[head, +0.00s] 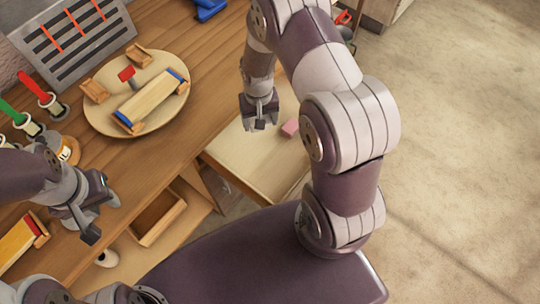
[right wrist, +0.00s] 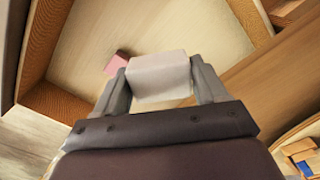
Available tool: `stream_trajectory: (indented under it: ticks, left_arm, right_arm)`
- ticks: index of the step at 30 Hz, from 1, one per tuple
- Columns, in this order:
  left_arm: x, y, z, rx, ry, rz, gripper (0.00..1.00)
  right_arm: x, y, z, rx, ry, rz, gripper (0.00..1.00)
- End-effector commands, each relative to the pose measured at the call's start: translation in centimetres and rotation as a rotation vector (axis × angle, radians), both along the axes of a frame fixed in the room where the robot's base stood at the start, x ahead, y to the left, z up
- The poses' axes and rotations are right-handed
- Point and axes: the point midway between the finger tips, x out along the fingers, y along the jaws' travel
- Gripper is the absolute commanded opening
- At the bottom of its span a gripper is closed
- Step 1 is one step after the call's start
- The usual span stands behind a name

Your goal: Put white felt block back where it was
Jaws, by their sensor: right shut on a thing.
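The white felt block (right wrist: 160,76) is between the fingers of my right gripper (right wrist: 161,82) in the right wrist view. That gripper is shut on it and holds it over an open drawer (right wrist: 85,28) with a pale bottom. A pink block (right wrist: 117,62) lies in this drawer, just left of the white block in that view. In the head view my right gripper (head: 260,118) hangs over the drawer (head: 240,150); I cannot make out the white block there. My left gripper (head: 98,212) is open and empty near the table's front edge.
A round board (head: 98,118) on the wooden table (head: 195,85) carries a lath in a clamp (head: 150,100) and small wooden pieces. A slotted rack (head: 75,40) stands at the back. A second open drawer (head: 160,215) is on the left. Brushes with red and green handles stand at far left.

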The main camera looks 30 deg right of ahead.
Motion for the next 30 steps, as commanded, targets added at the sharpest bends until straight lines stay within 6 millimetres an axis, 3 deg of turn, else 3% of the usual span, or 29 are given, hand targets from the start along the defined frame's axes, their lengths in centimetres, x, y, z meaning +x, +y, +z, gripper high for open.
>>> stream_trajectory:
  ticks: [1, 3, 6, 19, 30]
  left_arm:
    - [0.0, 0.0, -5.1, 0.000, -0.001, 0.000, 0.36]
    - [0.0, 0.0, -7.0, 0.000, -0.001, 0.000, 0.36]
    - [0.0, 0.0, -8.3, 0.000, -0.002, 0.000, 0.36]
    - [0.0, 0.0, -8.3, 0.000, -0.003, 0.000, 0.36]
    - [0.0, 0.0, -8.5, 0.000, -0.002, 0.000, 0.36]
  right_arm:
    - [-0.6, -0.6, -4.4, 0.000, -0.004, -0.045, 0.43]
    - [-1.4, -1.1, -5.9, 0.000, -0.003, -0.097, 0.43]
    - [-2.2, -1.5, -8.0, -0.001, 0.002, -0.138, 0.43]
    - [-2.4, -1.5, -16.1, -0.001, 0.002, -0.146, 0.43]
    - [-2.3, -1.5, -17.1, -0.001, 0.000, -0.145, 0.43]
